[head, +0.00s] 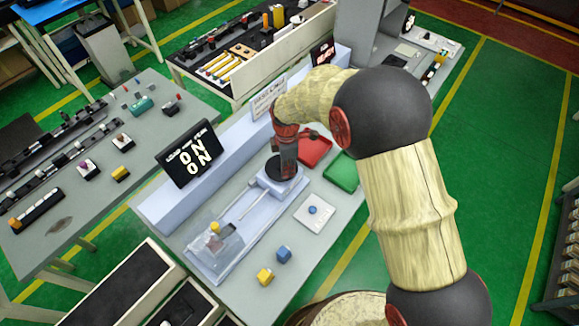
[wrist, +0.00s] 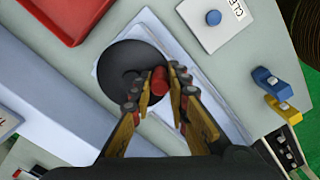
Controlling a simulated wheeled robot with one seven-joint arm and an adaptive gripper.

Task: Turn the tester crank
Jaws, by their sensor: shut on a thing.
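The tester crank is a black disc (wrist: 120,72) with a red knob (wrist: 161,81) near its rim, on a pale square base. In the head view the crank disc (head: 273,172) is partly hidden by my gripper (head: 286,165), which points down onto it. In the wrist view the fingertips of my gripper (wrist: 160,84) are closed on either side of the red knob. The tester (head: 238,218) runs from the crank along a rod to a clear guarded box (head: 213,245) with a yellow clip (head: 215,228) at it.
A pale plate with a blue button (head: 312,210) lies right of the tester. A blue clip (head: 284,255) and a yellow clip (head: 265,276) lie near the front. A red tray (head: 314,148) and a green tray (head: 342,172) are behind. A black display (head: 189,155) stands at left.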

